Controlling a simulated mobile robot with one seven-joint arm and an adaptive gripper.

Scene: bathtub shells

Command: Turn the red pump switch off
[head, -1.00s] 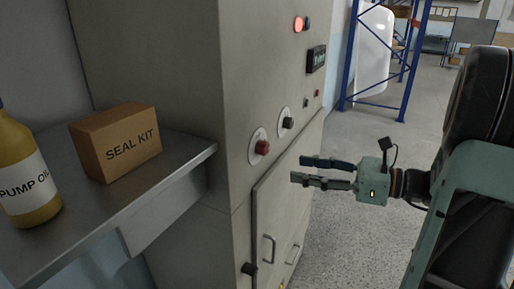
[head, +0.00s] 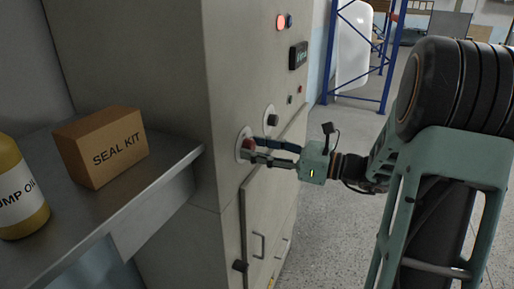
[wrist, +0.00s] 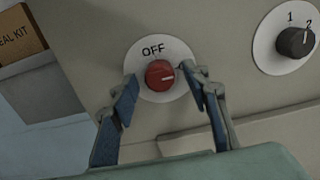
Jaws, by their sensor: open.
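The red pump switch (wrist: 160,75) is a round red knob on a pale disc marked "OFF" above it. A pointer line on the knob faces right in the wrist view. In the head view the red knob (head: 248,144) is on the grey cabinet front, partly covered by my fingers. My gripper (head: 258,151) is open at the knob. In the wrist view my two fingers (wrist: 163,91) stand on either side of the knob, their tips over the disc. I cannot tell whether they touch the knob.
A black knob (wrist: 295,41) marked 1 and 2 sits to the right of the red one. A lit red lamp (head: 281,22) and a display (head: 298,56) are higher up. A shelf (head: 130,205) with a seal kit box (head: 102,147) and a pump oil bottle (head: 18,190) is at left.

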